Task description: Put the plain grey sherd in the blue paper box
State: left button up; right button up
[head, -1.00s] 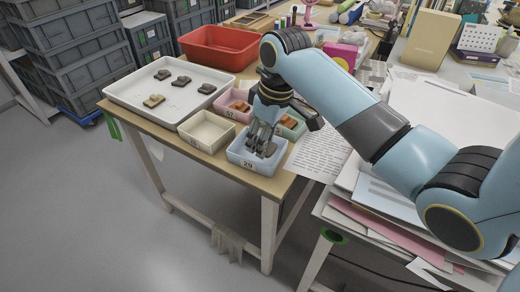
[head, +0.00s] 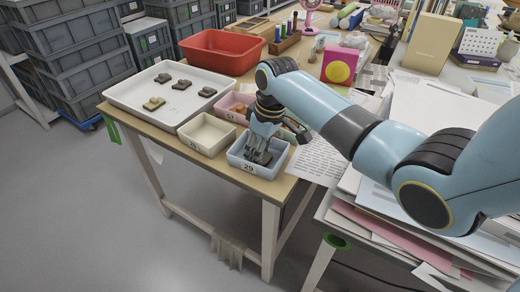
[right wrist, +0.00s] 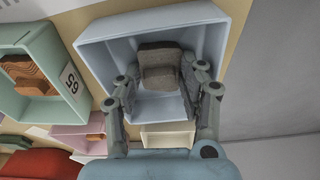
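The blue paper box (head: 236,160), labelled 29, stands at the table's front right corner. It also shows in the right wrist view (right wrist: 88,48). A plain grey sherd (right wrist: 160,68) is inside it, between my right fingers. My right gripper (head: 258,157) reaches down into the box. In the right wrist view my right gripper (right wrist: 162,85) has its fingers spread, with gaps on both sides of the sherd. Whether the sherd rests fully on the box floor is hard to tell. My left gripper is not in view.
A white tray (head: 130,98) holds several sherds. A cream box (head: 207,135) and a pink box (head: 228,101) stand beside the blue box. A green box (right wrist: 45,95) holds an orange-brown sherd. A red bin (head: 220,55) stands behind. Papers cover the right-hand table.

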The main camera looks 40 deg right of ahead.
aim_at(267, 158)
jog(key=shift+o, duration=0.7)
jog(key=shift+r, duration=0.3)
notch_tip(267, 158, up, 12)
jog(key=s+p, duration=0.1)
jog(key=p, duration=0.1)
jog(key=shift+s+d+f, duration=0.2)
jog(key=shift+s+d, duration=0.15)
jog(key=shift+d, duration=0.1)
jog(key=shift+f, duration=0.1)
